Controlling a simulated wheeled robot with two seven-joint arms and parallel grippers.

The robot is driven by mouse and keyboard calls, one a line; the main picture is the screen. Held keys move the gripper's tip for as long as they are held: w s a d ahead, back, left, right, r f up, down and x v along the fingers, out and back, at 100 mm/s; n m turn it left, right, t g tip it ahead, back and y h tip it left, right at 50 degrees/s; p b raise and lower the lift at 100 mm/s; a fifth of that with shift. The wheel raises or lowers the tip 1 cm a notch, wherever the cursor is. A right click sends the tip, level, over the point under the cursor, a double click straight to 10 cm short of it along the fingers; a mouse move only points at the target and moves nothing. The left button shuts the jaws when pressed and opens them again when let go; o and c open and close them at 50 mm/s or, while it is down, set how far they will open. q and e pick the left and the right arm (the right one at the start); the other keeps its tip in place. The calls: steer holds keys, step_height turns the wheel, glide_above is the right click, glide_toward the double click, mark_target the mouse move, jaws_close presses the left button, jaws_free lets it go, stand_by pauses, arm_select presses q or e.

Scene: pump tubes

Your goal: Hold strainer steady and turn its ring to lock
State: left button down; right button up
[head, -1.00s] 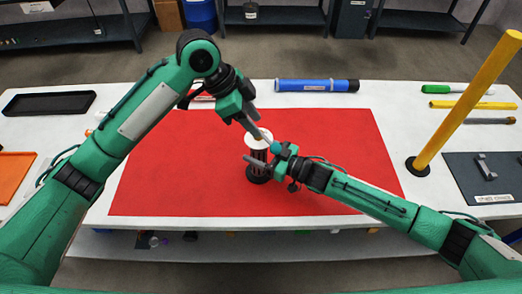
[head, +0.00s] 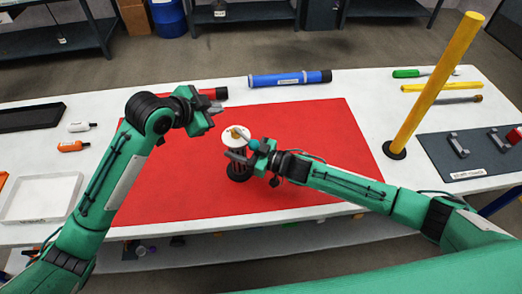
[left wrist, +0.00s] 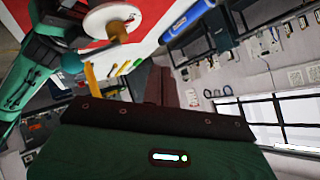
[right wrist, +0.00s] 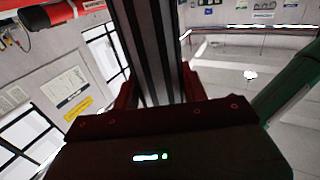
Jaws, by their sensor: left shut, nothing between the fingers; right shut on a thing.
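The strainer (head: 238,171) stands upright on the red mat (head: 310,130), with a dark caged body, a black base and a white round top (head: 232,144) bearing a small brown knob. My right gripper (head: 247,159) is shut on its body from the right. In the right wrist view, dark upright bars of the strainer (right wrist: 150,50) fill the space between the fingers. My left gripper (head: 214,110) is shut and empty, above and left of the strainer, apart from it. The left wrist view shows the white top (left wrist: 105,22) and knob. I cannot make out the ring separately.
A blue cylinder (head: 290,79) and a red-and-black cylinder (head: 220,93) lie behind the mat. A yellow pole (head: 435,85) stands at the right. A white tray (head: 42,198) and small orange bottle (head: 72,146) are at the left. The mat's right part is clear.

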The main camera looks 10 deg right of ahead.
arm_select(q)
step_height(320, 180, down, 3)
steer(key=a+t+y, duration=0.1)
steer(key=a+t, duration=0.1)
steer(key=t, duration=0.2)
steer(key=m+t+h, duration=0.3)
steer(key=m+t, duration=0.1)
steer(key=m, duration=0.3)
glide_toward(245, 138)
steer(key=s+d, duration=0.6)
steer(key=d, duration=0.2)
steer(key=shift+a+r, duration=0.15)
steer(key=shift+r, duration=0.25)
steer(key=w+d, duration=0.1)
steer(key=w, duration=0.8)
steer(key=shift+w, duration=0.25)
steer(key=shift+a+f, duration=0.1)
